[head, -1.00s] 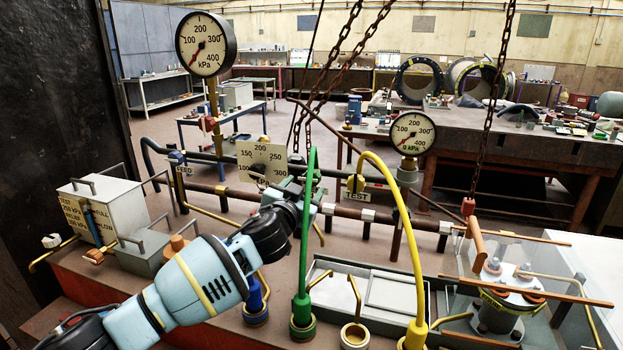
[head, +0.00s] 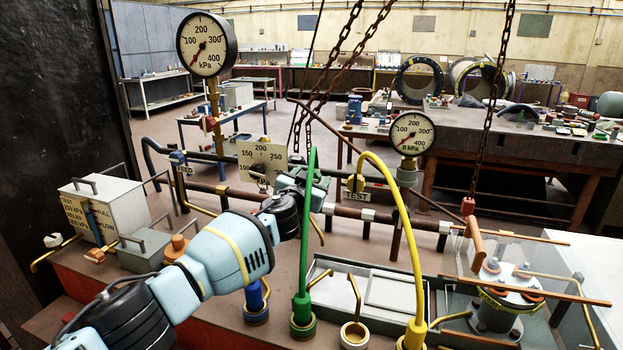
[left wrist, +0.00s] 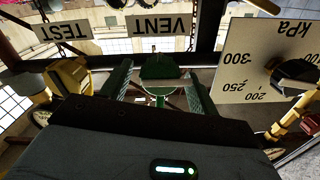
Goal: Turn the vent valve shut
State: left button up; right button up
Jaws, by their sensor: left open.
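The vent valve (left wrist: 160,68) has a green handle and stem and shows in the left wrist view, below a VENT label (left wrist: 162,25) that appears upside down. My left gripper (left wrist: 157,76) is open, with one finger on each side of the green handle. Whether the fingers touch it, I cannot tell. In the head view my left gripper (head: 306,183) is at the pipe behind the green hose, and it hides most of the valve. My right gripper is not in view.
A yellow TEST valve (head: 356,184) stands just right of the gripper, and a kPa dial plate (head: 262,155) just left. The green hose (head: 306,235) and yellow hose (head: 405,230) rise in front. Chains (head: 335,60) hang above. A gauge (head: 412,133) stands to the right.

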pick_arm(q)
jog(key=c, duration=1)
jog(key=shift+o, duration=0.2)
jog(key=m, duration=0.4)
jog(key=shift+d+m, duration=0.1)
jog(key=shift+m, duration=0.2)
jog(key=m, duration=0.4)
jog(key=shift+f+m, duration=0.15)
jog(key=shift+m, duration=0.15)
jog(key=m, duration=0.4)
jog(key=shift+m, duration=0.3)
jog(key=shift+f+m, duration=0.1)
jog(key=shift+m, duration=2)
